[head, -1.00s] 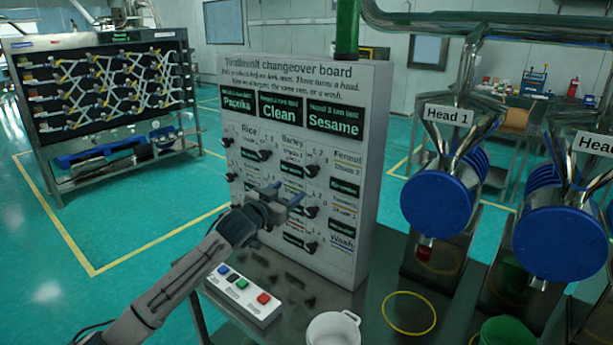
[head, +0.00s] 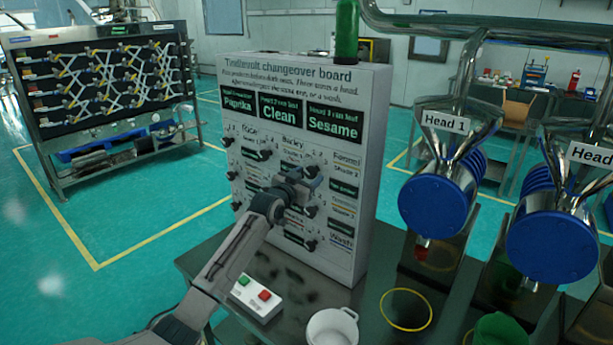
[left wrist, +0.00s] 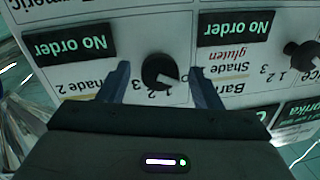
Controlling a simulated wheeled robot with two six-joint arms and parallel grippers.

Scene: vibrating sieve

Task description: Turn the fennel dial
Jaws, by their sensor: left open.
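The changeover board (head: 375,130) stands on the table with rows of small black dials and product labels. The Fennel label (head: 347,161) is in its right column, partly readable. My left gripper (head: 308,176) is at the board face beside that label and hides the dial there in the head view. In the left wrist view, upside down, a black dial (left wrist: 158,70) with a white mark sits between my two open fingers, beside a "Shade 2" label, so it looks like the fennel dial. The fingers stand apart from it. My right gripper is out of view.
A button box (head: 257,297) lies on the table below my left arm. A white pot (head: 332,328) and a yellow ring (head: 406,309) are at the front. Blue-faced Head 1 (head: 432,207) stands right of the board. Other dials, such as the Barley dial (left wrist: 303,55), are close by.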

